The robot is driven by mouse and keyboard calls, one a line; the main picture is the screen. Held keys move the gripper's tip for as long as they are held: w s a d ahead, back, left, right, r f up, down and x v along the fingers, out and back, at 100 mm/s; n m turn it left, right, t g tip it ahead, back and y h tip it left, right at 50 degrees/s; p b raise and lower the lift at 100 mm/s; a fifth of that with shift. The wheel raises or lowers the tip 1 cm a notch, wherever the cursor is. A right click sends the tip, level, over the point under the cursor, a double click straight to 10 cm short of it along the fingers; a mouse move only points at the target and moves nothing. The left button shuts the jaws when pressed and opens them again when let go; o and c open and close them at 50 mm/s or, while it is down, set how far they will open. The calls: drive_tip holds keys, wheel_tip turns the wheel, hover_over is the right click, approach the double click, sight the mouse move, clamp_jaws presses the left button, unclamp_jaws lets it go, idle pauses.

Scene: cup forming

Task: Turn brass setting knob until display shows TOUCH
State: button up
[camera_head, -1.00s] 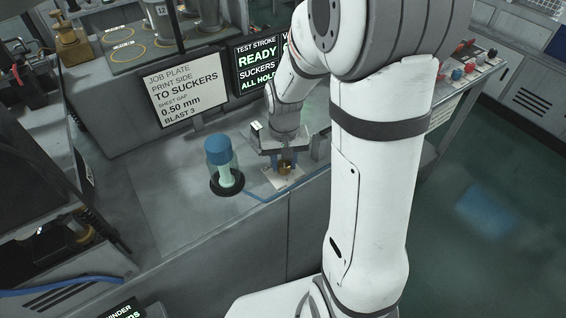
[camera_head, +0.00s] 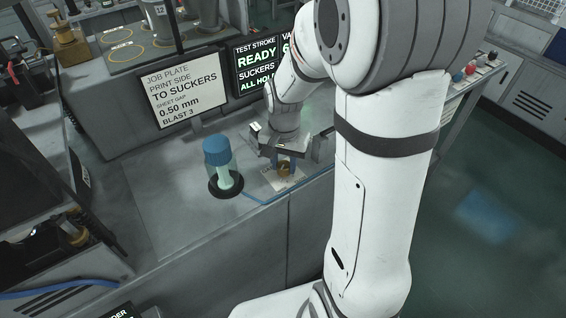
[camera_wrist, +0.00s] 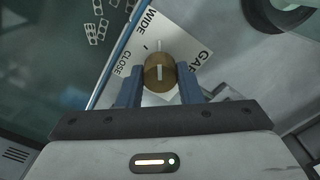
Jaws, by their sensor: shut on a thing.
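The brass setting knob (camera_wrist: 160,75) sits on a pale label plate (camera_wrist: 195,48) printed WIDE, CLOSE and GAP. A white line marks the knob's top. My gripper (camera_wrist: 160,88) is shut on the knob, one blue finger on each side. In the head view the knob (camera_head: 284,169) shows small under my gripper (camera_head: 284,161), near the bench's front edge. The display (camera_head: 257,64) behind reads TEST STROKE READY and SUCKERS ALL, with the line's end cut off. A further part at its right is mostly hidden by my arm. I see no TOUCH on it.
A blue-capped clear jar (camera_head: 219,169) stands in a dark ring just left of my gripper. A blue hose (camera_head: 262,200) runs along the bench front. A job plate sign (camera_head: 184,93) stands behind. Bench surface (camera_head: 160,200) left of the jar is clear.

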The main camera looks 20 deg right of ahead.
sight(284, 164)
drive_tip(key=o, duration=1)
wheel_tip(284, 164, up, 8)
drive_tip(key=shift+f+b, duration=0.1)
drive_tip(key=shift+b, duration=0.2)
drive_tip(key=s+r+n+t, duration=0.1)
drive_tip(key=s+n, duration=0.1)
drive_tip(key=s, duration=0.2)
drive_tip(key=s+r+n+t, duration=0.1)
drive_tip(key=s+r+n, duration=0.1)
drive_tip(key=s, duration=0.3)
drive_tip(key=s+r+n+t, duration=0.1)
drive_tip(key=s+n, duration=0.1)
drive_tip(key=s, duration=0.3)
drive_tip(key=shift+a+r+n, duration=0.15)
drive_tip(key=shift+r+n, duration=0.15)
drive_tip(key=shift+r, duration=0.1)
